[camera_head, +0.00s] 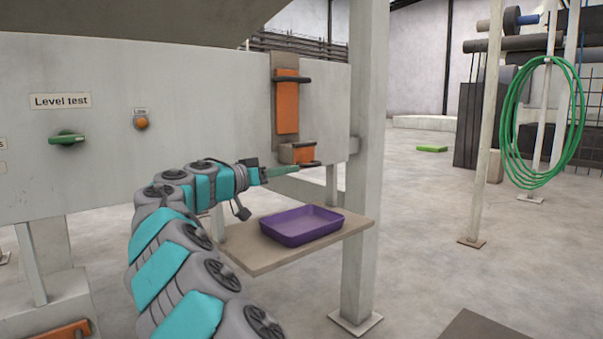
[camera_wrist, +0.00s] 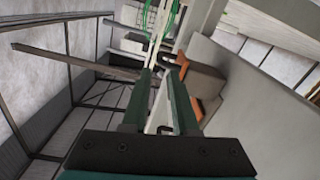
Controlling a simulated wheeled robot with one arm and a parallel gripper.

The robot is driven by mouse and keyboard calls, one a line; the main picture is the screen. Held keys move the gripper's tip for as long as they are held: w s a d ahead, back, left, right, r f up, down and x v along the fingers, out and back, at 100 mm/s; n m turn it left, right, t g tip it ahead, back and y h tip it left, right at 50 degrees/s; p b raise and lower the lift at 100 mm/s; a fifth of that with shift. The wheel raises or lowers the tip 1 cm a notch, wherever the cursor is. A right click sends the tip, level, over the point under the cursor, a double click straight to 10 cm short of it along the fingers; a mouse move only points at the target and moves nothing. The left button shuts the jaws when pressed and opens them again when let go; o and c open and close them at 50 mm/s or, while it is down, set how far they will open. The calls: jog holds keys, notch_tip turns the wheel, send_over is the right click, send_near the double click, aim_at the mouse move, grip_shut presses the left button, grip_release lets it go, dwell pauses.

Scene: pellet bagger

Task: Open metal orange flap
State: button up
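A small orange metal flap (camera_head: 303,154) sits on a short spout low on the right end of the grey machine panel, with a dark handle (camera_head: 311,165) at its lower edge. Above it is a tall orange plate (camera_head: 287,106) with a dark handle across its top. My gripper (camera_head: 296,169) is beside the lower flap's handle; contact cannot be told. In the wrist view my gripper (camera_wrist: 162,76) has its two green fingers apart with nothing clearly between them. Orange parts (camera_wrist: 211,106) show just right of the fingers there.
A purple tray (camera_head: 300,226) rests on a shelf (camera_head: 252,262) below my gripper. A grey post (camera_head: 362,180) stands to the right. A green-handled knob (camera_head: 67,139) and an orange lamp (camera_head: 141,122) are on the panel at left. The floor at right is largely open.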

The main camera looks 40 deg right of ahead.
aim_at(308, 166)
jog(key=d, duration=0.7)
jog(key=shift+w+d, duration=0.3)
jog(key=shift+d, duration=0.05)
grip_shut()
dwell(1.1)
